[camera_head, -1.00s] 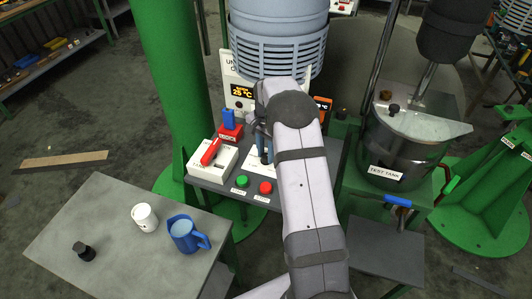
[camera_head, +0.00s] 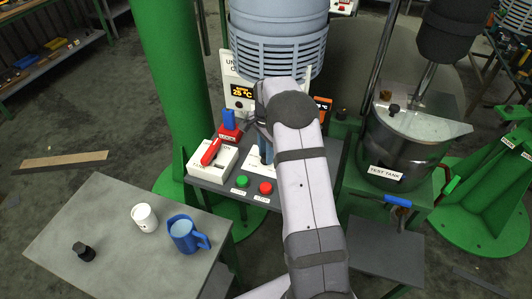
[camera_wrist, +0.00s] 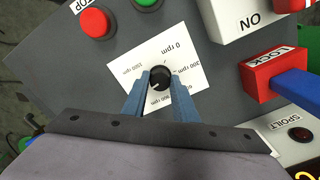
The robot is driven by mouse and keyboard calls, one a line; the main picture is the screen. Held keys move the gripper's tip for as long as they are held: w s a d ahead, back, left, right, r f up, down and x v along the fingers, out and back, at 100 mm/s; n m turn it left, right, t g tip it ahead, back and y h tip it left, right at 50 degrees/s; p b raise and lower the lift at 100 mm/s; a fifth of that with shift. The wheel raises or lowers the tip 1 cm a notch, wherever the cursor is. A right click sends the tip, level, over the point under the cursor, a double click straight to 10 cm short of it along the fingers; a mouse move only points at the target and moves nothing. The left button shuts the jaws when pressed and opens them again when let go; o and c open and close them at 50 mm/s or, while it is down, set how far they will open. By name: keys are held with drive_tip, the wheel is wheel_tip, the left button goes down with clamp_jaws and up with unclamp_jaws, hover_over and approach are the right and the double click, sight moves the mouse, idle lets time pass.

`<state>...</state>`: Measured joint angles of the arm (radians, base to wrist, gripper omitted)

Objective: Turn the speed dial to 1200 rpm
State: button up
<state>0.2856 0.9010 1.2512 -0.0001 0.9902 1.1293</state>
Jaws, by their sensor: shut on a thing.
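The speed dial is a small round black knob (camera_wrist: 161,76) on a white card (camera_wrist: 181,51) in the wrist view. The card has printed rpm labels; 0 rpm, 300 rpm and 1500 rpm are readable, and the fingers cover part of the lower labels. A light mark shows on the lower left of the knob; its exact reading is too small to tell. My gripper (camera_wrist: 160,83) has its two blue fingers closed on opposite sides of the knob. In the head view my gripper (camera_head: 265,151) is over the control panel, and my arm hides the knob.
Close by are a green button (camera_head: 242,181), a red button (camera_head: 265,188), a red switch (camera_head: 211,151) on a white box and a red lock block with a blue handle (camera_head: 229,120). The test tank (camera_head: 392,150) stands right. A side table (camera_head: 110,215) holds two mugs and a black piece.

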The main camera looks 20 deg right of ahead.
drive_tip(key=o, duration=1)
drive_tip(key=shift+o, duration=0.2)
wheel_tip(320, 180, up, 7)
drive_tip(key=shift+r+b, duration=0.2)
drive_tip(key=shift+b, duration=0.85)
drive_tip(key=shift+s+a+r, duration=0.1)
drive_tip(key=shift+s+a, duration=0.1)
drive_tip(key=shift+a, duration=0.1)
drive_tip(key=s+a+n, duration=0.4)
drive_tip(key=s+n, duration=0.1)
drive_tip(key=s, duration=0.4)
drive_tip(key=s+a+f+n, duration=0.1)
drive_tip(key=s+a+n, duration=0.4)
drive_tip(key=s, duration=0.4)
drive_tip(key=s+a+f+n, duration=0.1)
drive_tip(key=s+a+n, duration=0.4)
drive_tip(key=s, duration=0.5)
drive_tip(key=shift+a+f+n, duration=0.15)
drive_tip(key=shift+n, duration=0.45)
